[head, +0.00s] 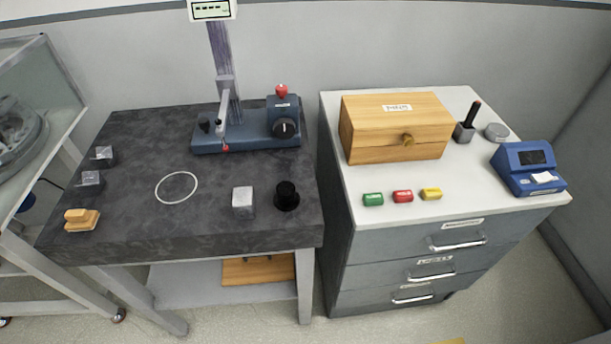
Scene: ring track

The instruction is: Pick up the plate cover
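I cannot tell for sure which thing is the plate cover. A small black round piece with a narrower top (286,196) stands upright at the front right of the dark table. A pale grey block (243,202) stands just left of it. A tan, stepped block (81,219) lies at the table's front left corner. A round grey, partly see-through thing (22,128) sits behind clear panels at the far left, cut off by the picture edge. My gripper is not in view.
The dark table (140,140) bears a blue press-like device (245,136), two grey blocks and a white ring mark (176,187) with clear room around it. A drawer cabinet (335,130) at right holds a wooden box (395,125), coloured blocks and a blue machine (527,170).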

